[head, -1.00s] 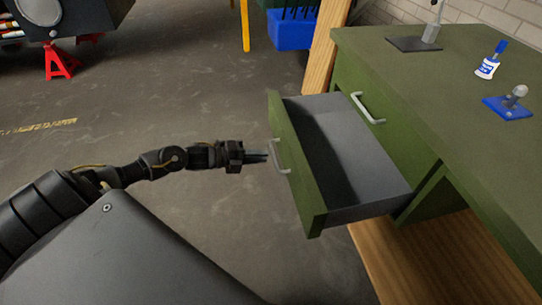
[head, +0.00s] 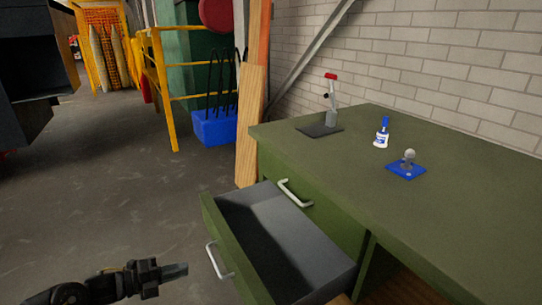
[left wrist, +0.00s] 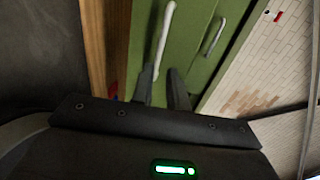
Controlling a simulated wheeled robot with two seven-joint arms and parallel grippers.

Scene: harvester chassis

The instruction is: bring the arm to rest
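My left gripper (head: 178,270) is in the lower left of the head view, left of the open drawer's front and apart from its handle. In the left wrist view its two dark fingers (left wrist: 161,80) stand apart with nothing visible between them. The green drawer (head: 232,252) is pulled out of the desk and its grey inside looks empty. Its pale handle (head: 219,260) also shows in the left wrist view (left wrist: 163,35), beyond the fingers. My right gripper is in neither view.
The green desk (head: 300,150) bears a red-topped lever tool (head: 331,100), a white and blue bottle (head: 381,134) and a blue-based metal piece (head: 407,167). Wooden planks (head: 249,120) lean behind it. A blue bin (head: 214,127) and yellow railing (head: 163,90) stand further back. Floor on the left is clear.

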